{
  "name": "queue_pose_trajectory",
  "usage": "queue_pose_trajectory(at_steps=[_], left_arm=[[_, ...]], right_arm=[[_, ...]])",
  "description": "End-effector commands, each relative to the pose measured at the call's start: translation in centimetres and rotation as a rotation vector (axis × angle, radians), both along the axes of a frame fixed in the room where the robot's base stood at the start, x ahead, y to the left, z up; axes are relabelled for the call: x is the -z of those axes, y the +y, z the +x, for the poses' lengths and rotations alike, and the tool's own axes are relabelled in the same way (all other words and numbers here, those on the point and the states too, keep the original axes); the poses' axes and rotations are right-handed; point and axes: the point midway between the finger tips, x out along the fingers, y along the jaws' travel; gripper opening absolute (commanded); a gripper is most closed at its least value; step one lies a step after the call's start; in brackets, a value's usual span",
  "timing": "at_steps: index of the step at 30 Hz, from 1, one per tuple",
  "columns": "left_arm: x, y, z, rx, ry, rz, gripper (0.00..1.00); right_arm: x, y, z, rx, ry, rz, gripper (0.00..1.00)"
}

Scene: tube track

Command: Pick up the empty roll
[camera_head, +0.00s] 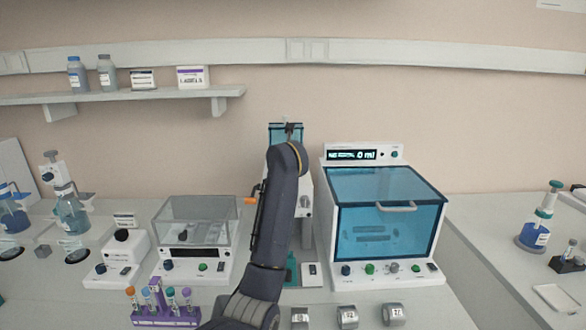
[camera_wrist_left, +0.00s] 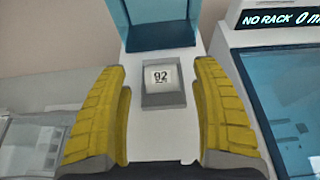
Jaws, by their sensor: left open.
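I cannot make out an empty roll for certain in either view. A tall white device (camera_head: 305,205) with a blue clear top (camera_head: 284,132) stands at the centre, partly hidden behind my arm. In the head view my arm rises in front of this device and hides most of the gripper. My right gripper is not in view.
A blue-lidded machine (camera_head: 385,215) stands to the right. A clear-covered balance (camera_head: 195,225) and a purple rack (camera_head: 165,315) with several capped tubes are to the left. Small grey numbered pieces (camera_head: 347,317) lie along the front. A wall shelf (camera_head: 120,97) holds bottles and boxes.

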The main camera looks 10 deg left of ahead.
Motion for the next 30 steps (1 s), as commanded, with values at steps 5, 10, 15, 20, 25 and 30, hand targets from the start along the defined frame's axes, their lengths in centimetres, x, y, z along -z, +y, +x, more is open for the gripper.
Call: queue_pose_trajectory(at_steps=[5,10,15,20,25,30], left_arm=[[0.6,1.6,1.1,-0.014,0.001,0.001,0.65],[0.7,2.0,1.4,-0.017,-0.001,0.000,0.65],[0.7,1.9,1.4,-0.017,-0.001,0.000,0.67],[0.7,1.9,1.4,-0.017,0.000,-0.001,0.48],[0.7,1.9,1.4,-0.017,0.000,-0.001,0.28],[0.8,1.9,1.4,-0.017,0.000,-0.001,0.22]], right_arm=[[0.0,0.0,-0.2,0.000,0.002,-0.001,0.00],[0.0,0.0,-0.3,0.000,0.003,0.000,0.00],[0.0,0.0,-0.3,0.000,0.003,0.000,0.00],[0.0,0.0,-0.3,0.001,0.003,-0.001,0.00],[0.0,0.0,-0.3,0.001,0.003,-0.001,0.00],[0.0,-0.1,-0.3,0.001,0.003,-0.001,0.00]])
